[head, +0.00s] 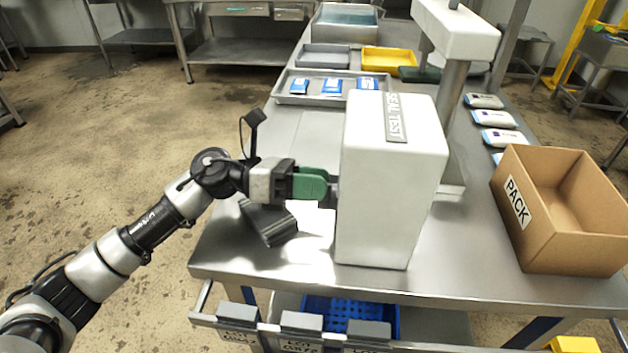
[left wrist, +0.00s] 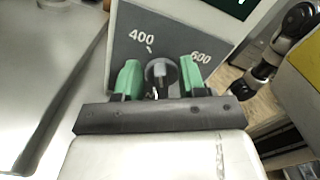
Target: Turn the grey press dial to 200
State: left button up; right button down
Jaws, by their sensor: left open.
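The white SEAL TEST press (head: 385,200) stands on the steel table. Its dial is on the side facing my left gripper and is hidden in the head view. In the left wrist view the dark grey dial (left wrist: 160,74) sits on a grey panel (left wrist: 130,45) printed 400 and 600. My left gripper (head: 318,186) has green fingers. They are open, one on each side of the dial in the left wrist view (left wrist: 160,78); I cannot tell whether they touch it. The 200 mark is not visible. My right gripper is not in view.
A cardboard PACK box (head: 520,245) stands at the table's right. A tray (head: 292,99) with blue packets lies behind the press, with grey and yellow trays (head: 390,62) further back. Several white packs lie along the right edge. A blue crate (head: 345,305) is below the front edge.

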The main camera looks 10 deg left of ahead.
pick_arm(q)
jog(key=a, duration=0.3)
jog(key=shift+f+b, duration=0.15)
jog(key=shift+b, duration=0.2)
jog(key=a+b, duration=0.1)
jog(key=a, duration=0.6)
jog(key=shift+a, duration=0.45)
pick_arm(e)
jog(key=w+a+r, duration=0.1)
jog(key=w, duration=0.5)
pick_arm(q)
jog(key=shift+w, duration=0.1)
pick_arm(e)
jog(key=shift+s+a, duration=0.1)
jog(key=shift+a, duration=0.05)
